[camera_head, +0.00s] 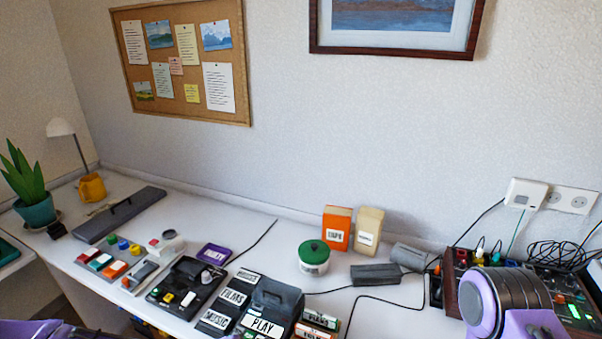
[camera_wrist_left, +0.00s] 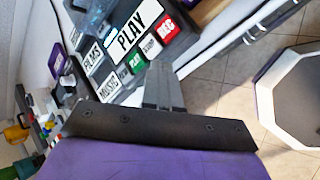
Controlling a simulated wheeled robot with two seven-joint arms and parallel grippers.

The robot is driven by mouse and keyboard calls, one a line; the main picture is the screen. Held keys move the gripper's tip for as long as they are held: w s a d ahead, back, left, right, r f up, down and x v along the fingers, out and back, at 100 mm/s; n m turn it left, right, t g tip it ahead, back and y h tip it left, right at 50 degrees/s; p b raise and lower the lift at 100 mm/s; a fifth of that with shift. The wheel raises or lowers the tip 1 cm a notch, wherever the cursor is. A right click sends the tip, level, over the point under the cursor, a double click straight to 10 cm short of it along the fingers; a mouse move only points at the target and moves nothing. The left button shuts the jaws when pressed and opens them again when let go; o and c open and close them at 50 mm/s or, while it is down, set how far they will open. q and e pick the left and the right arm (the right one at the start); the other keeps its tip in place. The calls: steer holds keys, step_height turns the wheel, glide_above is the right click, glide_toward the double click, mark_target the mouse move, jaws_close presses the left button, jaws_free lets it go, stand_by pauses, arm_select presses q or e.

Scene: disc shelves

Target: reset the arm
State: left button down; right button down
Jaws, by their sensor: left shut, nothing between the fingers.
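My left gripper (camera_wrist_left: 163,82) shows in the left wrist view, its grey fingers shut together with nothing between them. In that view the fingers are seen against the table's front edge and the tiled floor, just below the dark box labelled PLAY (camera_wrist_left: 128,42). In the head view a purple part of my left arm shows at the bottom left corner, but the left gripper itself is not visible. A purple and grey part of my right arm (camera_head: 505,302) stands at the bottom right. My right gripper is outside both views.
The table holds the PLAY box (camera_head: 275,303), a black device with buttons (camera_head: 185,285), a green-lidded jar (camera_head: 314,258), orange (camera_head: 337,226) and cream boxes (camera_head: 368,230), and a control panel (camera_head: 575,298). Dark cables cross the tabletop. Clear table lies at the back middle.

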arm_select(q)
steer(key=s+a+f+m+g+y, duration=0.15)
steer(key=s+f+m, duration=0.25)
steer(key=s+f, duration=0.45)
steer(key=s+a+f+m+g+y, duration=0.1)
steer(key=s+a+f+m+g, duration=0.3)
steer(key=s, duration=0.7)
steer(key=s+a+f+m+y, duration=0.1)
steer(key=a+m, duration=0.2)
steer(key=a, duration=0.2)
steer(key=s+a+f+m+t+y, duration=0.1)
steer(key=s+a+m+y, duration=0.1)
steer(key=a, duration=0.4)
steer(key=shift+s+m+b, duration=0.3)
steer(key=shift+m+b, duration=0.15)
steer(key=shift+m, duration=0.05)
steer(key=shift+a, duration=0.1)
